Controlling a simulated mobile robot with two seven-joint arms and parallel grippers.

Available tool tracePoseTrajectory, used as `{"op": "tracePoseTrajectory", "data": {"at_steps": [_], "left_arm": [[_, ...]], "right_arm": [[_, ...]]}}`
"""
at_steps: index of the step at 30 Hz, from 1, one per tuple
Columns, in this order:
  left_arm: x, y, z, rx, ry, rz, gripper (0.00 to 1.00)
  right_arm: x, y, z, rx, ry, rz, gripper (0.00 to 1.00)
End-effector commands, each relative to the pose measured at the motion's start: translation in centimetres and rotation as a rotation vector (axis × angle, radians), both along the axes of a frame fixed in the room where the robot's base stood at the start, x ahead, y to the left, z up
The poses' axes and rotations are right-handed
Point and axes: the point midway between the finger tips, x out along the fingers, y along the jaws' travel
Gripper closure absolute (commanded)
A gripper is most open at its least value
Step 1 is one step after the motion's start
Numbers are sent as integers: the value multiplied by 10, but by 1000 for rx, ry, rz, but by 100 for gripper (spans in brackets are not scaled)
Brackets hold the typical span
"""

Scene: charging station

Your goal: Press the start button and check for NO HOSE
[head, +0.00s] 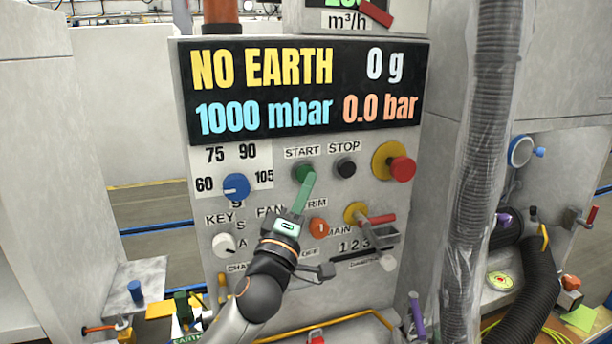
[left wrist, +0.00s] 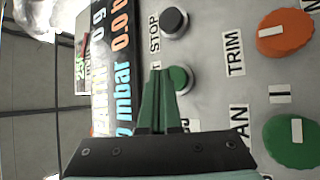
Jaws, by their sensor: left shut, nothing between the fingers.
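The green start button (head: 301,170) is on the grey panel under the START label, and it also shows in the left wrist view (left wrist: 181,78). My left gripper (head: 309,178) is shut and empty, its green fingers pointing at the button. In the head view the fingertips overlap the button's edge; I cannot tell whether they touch it. The display (head: 300,88) reads "NO EARTH" in yellow, "0 g", "1000 mbar" and "0.0 bar". The words NO HOSE do not show on it. My right gripper is not in view.
The black stop button (head: 346,167) and a red emergency knob (head: 402,169) on yellow sit right of the start button. A blue dial (head: 236,187) is to the left. An orange trim knob (head: 318,228) is below. A ribbed hose (head: 485,170) hangs at the right.

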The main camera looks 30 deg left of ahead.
Motion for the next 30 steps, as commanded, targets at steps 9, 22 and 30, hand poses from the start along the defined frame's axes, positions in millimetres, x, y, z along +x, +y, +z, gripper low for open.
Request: {"op": "tracePoseTrajectory", "data": {"at_steps": [9,22,30], "left_arm": [[0,0,0,0,0,0,100],[4,4,0,-1,-1,0,100],[6,7,0,0,0,0,100]], "right_arm": [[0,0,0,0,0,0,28],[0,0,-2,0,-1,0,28],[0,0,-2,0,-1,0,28]]}}
